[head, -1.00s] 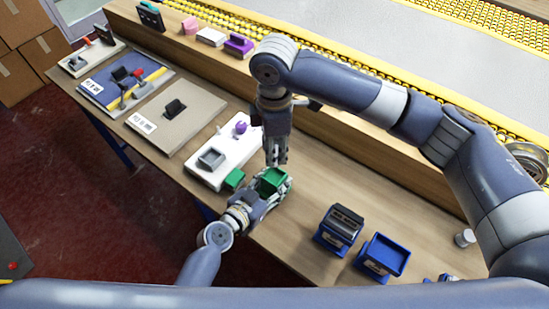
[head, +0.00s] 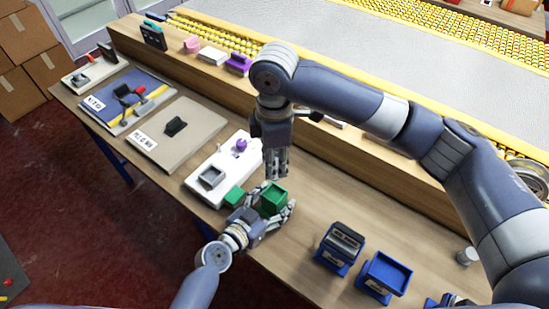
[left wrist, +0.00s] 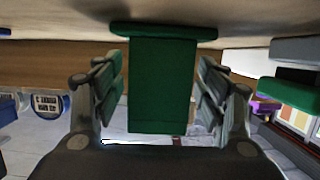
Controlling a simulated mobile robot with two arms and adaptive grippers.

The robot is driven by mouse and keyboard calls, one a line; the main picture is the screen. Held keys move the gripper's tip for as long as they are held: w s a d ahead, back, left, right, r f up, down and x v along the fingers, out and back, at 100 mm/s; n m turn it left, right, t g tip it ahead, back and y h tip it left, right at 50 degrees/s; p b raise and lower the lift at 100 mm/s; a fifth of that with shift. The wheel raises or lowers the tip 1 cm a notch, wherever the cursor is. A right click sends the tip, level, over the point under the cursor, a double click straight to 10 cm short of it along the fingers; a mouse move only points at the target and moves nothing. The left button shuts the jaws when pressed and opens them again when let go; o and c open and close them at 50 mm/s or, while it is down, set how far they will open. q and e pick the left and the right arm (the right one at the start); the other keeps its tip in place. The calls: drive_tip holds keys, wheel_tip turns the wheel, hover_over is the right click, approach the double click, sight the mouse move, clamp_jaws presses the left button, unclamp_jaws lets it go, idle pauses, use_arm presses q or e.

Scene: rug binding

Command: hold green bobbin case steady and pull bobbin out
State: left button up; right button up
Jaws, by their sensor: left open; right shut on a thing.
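The green bobbin case (head: 274,199) stands on the workbench, its square top open and its inside dark. In the left wrist view the case (left wrist: 162,85) fills the middle, with its wide base flange at the top of the picture. My left gripper (head: 272,205) is open, a finger on either side of the case; the left wrist view shows narrow gaps beside both pads. My right gripper (head: 275,176) points down just above and behind the case. It is shut on the bobbin, which its fingers mostly hide.
A small green block (head: 234,196) lies close left of my left gripper, by a white board (head: 222,170) with a grey tray and purple knob. Blue holders (head: 384,274) stand to the right. A raised wooden ledge (head: 350,160) runs behind.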

use_arm(q)
drive_tip(key=v, duration=1.1)
drive_tip(key=shift+s+a+r, duration=0.1)
drive_tip(key=shift+s+a, duration=0.05)
drive_tip(key=shift+s, duration=0.1)
